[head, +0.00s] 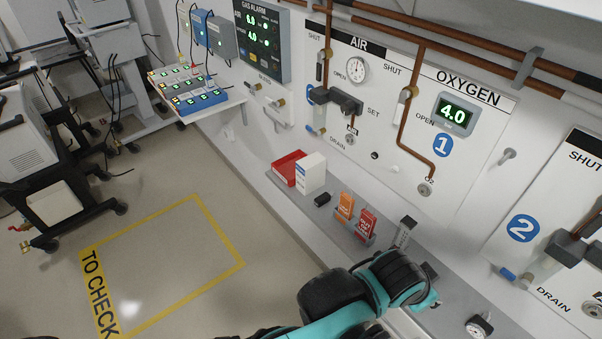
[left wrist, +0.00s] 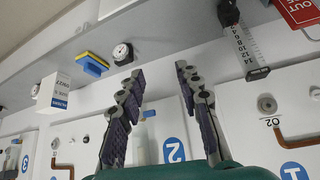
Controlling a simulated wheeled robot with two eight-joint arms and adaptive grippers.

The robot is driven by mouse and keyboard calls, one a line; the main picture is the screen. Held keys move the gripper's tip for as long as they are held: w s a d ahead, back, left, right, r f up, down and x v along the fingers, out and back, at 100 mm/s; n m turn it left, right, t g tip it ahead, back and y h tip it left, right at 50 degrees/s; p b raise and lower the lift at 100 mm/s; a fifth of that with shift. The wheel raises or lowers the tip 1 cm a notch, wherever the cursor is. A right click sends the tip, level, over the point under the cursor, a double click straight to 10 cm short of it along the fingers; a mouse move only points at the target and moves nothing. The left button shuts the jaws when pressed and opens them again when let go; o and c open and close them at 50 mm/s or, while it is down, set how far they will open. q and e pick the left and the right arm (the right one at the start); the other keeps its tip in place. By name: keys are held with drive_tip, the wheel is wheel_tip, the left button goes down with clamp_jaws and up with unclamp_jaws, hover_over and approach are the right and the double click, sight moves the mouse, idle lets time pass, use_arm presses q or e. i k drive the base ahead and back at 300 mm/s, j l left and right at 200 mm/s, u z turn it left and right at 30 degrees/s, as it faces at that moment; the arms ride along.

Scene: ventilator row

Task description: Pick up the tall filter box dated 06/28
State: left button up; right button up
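In the left wrist view, which is upside down, a white box (left wrist: 58,90) with a blue band and small print stands on the shelf at the left. Its date is too small to read surely. My left gripper (left wrist: 160,72) is open and empty, its dark padded fingers apart, to the right of that box and not touching it. My right gripper is not in view.
On the shelf (head: 275,180) are a small black item (head: 322,200), an orange tag (head: 345,206), a red tag (head: 366,224), a grey numbered strip (head: 405,232) and a round gauge (head: 479,325). A yellow and blue block (left wrist: 92,64) lies between the wrist-view box and a gauge (left wrist: 122,53).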

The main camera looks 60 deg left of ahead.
sight(310, 171)
drive_tip(key=u, duration=2)
drive_tip(key=i+j+z, duration=0.95)
drive_tip(key=j, duration=0.3)
drive_tip(key=i+l, duration=0.05)
drive_tip(key=i, duration=0.05)
